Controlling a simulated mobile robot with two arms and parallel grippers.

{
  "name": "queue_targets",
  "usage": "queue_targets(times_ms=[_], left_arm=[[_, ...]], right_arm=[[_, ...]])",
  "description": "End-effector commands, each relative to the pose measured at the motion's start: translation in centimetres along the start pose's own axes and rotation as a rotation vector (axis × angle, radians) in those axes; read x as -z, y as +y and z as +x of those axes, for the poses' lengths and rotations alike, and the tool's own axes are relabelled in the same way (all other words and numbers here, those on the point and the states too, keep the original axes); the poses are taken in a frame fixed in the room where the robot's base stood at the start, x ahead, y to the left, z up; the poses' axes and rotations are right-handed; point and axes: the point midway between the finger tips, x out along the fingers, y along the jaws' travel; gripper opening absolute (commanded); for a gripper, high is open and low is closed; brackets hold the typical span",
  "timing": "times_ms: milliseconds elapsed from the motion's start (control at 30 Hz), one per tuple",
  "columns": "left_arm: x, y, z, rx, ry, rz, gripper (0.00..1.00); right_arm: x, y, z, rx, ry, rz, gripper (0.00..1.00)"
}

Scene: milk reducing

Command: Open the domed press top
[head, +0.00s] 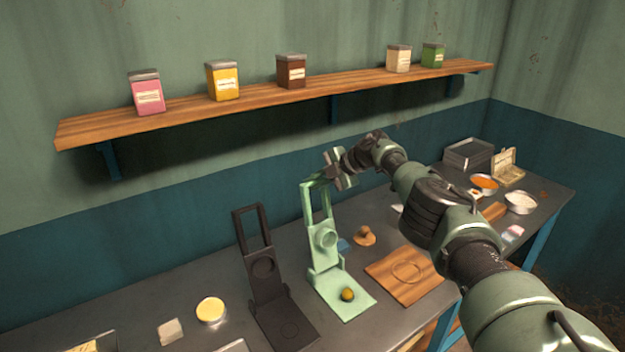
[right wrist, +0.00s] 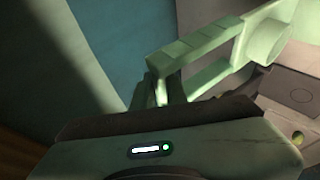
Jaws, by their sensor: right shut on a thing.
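The light green press stands on the table with its top (head: 323,237) raised steeply, hinged at the back of its flat base (head: 354,305). A round disc sits in the middle of the top. A small yellowish-brown ball (head: 348,294) rests on the base. My right gripper (head: 333,172) is shut on the far end of the top's handle frame. In the right wrist view the green frame (right wrist: 200,47) runs from the fingers (right wrist: 165,90) toward the upper right. My left gripper is not in view.
A similar dark press (head: 263,266) stands open just left of the green one. A wooden board (head: 405,275) and a brown knobbed object (head: 365,236) lie to the right. A wooden shelf (head: 190,104) with several jars spans the wall above.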

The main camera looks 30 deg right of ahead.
Motion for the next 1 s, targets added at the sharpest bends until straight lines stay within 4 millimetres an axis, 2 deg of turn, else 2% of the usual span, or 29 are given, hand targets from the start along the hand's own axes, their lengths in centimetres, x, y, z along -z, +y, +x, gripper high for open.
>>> queue_targets(times_ms=[33, 367, 400, 467, 500, 833, 1000], left_arm=[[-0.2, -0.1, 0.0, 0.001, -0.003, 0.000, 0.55], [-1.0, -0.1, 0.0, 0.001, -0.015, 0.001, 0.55], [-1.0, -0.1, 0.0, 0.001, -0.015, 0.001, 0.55], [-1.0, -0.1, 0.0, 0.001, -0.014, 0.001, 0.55], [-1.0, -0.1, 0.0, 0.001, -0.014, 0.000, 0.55], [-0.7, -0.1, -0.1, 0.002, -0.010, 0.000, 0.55], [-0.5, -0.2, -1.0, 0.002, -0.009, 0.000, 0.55]], right_arm=[[0.1, -0.5, 0.3, 0.014, 0.004, 0.000, 0.00], [0.1, -0.7, 0.4, 0.018, 0.005, 0.000, 0.00], [0.1, -0.7, 0.4, 0.018, 0.005, 0.000, 0.16], [0.1, -0.7, 0.4, 0.017, 0.004, -0.001, 0.33], [0.1, -0.6, 0.3, 0.016, 0.004, -0.001, 0.35], [0.0, -0.3, 0.1, 0.010, 0.002, 0.000, 0.35], [-0.1, -0.1, -0.9, 0.010, 0.001, -0.001, 0.35]])
